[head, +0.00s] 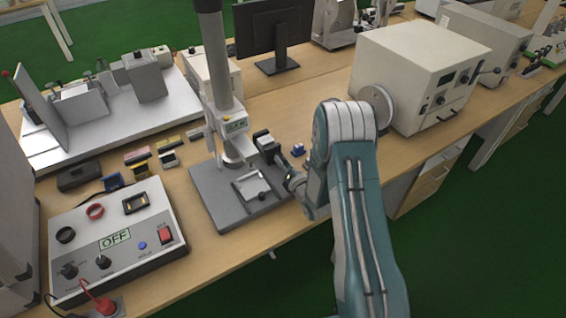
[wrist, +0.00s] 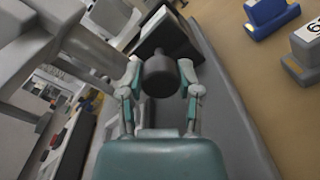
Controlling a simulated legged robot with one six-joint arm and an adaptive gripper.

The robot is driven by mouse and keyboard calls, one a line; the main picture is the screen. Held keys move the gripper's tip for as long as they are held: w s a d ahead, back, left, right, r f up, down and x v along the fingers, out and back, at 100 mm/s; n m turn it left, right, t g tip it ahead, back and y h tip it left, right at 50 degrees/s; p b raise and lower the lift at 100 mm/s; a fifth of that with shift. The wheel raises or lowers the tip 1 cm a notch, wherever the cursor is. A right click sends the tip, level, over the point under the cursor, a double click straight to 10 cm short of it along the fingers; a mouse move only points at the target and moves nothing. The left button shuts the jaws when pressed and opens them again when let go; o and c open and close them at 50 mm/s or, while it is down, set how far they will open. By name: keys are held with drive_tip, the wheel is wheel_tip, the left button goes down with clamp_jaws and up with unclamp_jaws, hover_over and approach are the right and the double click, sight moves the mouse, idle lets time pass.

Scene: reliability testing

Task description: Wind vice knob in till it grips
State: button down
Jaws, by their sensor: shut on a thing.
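The vice knob (wrist: 160,76) is a dark, round cylinder seen in the wrist view. My gripper (wrist: 160,82) is shut on it, with one finger on each side. Beyond the knob is the dark block of the vice (wrist: 172,40), with a pale upper edge. In the head view my gripper (head: 281,160) reaches in from the right to a dark block (head: 263,139) beside the stand's column. The knob cannot be made out there. The vice jaws' inner faces are hidden, so I cannot tell whether they touch anything.
The grey stand base (head: 215,200) carries a column (head: 217,60) and a flat metal fixture (head: 258,187). A small blue item (head: 298,149) lies on the bench just right of my gripper. A control box (head: 115,240) reading OFF stands at front left. A cream instrument (head: 415,75) stands at right.

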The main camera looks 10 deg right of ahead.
drive_tip(key=m, duration=0.5)
drive_tip(key=shift+d+f+m, duration=0.1)
drive_tip(key=shift+m, duration=0.2)
drive_tip(key=m, duration=0.4)
drive_tip(key=shift+f+m, duration=0.1)
drive_tip(key=shift+m, duration=0.3)
idle(0.4)
drive_tip(key=shift+c, duration=1.5)
unclamp_jaws()
drive_tip(key=shift+f, duration=0.1)
drive_tip(key=shift+d+g, duration=0.1)
drive_tip(key=shift+g, duration=0.2)
drive_tip(key=v, duration=1.2)
